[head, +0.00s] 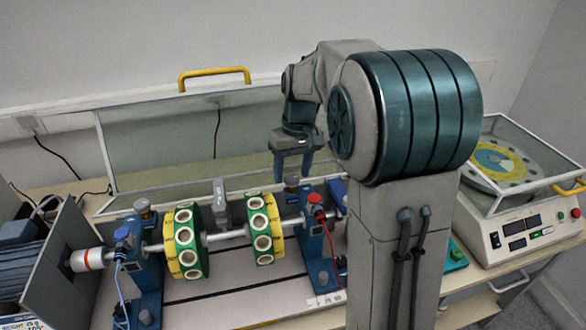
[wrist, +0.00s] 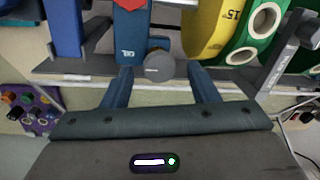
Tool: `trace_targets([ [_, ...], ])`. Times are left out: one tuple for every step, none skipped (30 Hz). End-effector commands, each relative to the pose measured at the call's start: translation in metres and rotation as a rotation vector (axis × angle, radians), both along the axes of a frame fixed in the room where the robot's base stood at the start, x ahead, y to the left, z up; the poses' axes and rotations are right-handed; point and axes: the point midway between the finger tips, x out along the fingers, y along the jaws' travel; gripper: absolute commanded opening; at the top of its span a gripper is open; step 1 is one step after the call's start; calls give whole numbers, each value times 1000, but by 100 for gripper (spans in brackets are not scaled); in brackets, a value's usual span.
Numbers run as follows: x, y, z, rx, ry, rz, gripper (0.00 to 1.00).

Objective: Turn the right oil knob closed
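The right oil knob (head: 292,182) is a small grey round knob on the blue right bearing support (head: 318,245). It also shows in the wrist view (wrist: 159,66), near the "OIL" lettering. My gripper (head: 291,163) points down just above and behind the knob in the head view. In the wrist view, my gripper (wrist: 160,74) has its two blue fingers apart, one to each side of the knob, with gaps on both sides. I cannot tell how deep the fingertips reach around it.
A yellow-green disk (head: 264,228) on the shaft is left of the right support. The left support carries another grey knob (head: 142,206). A raised clear cover with a yellow handle (head: 213,72) stands behind. A balance device (head: 515,230) is at the right.

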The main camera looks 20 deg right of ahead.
Motion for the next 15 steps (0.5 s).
trace_targets([
  [0, 0, 0, 0, 1, -1, 54],
  [0, 0, 0, 0, 1, -1, 54],
  [0, -1, 1, 0, 0, -1, 54],
  [0, -1, 3, 0, 0, -1, 54],
  [0, -1, 5, 0, -1, -1, 54],
  [1, -2, 9, -1, -2, -1, 54],
  [1, -2, 13, -1, -2, -1, 54],
  [1, -3, 18, 0, -3, -1, 54],
  [1, -3, 25, 0, -3, -1, 54],
  [1, -4, 32, -1, -4, -1, 54],
  [2, -5, 38, 0, -4, -1, 54],
  [2, -6, 48, -1, -5, -2, 54],
  [2, -7, 55, -1, -5, -2, 54],
  [2, -7, 63, -1, -5, -2, 54],
  [3, -8, 73, 0, -5, -2, 54],
])
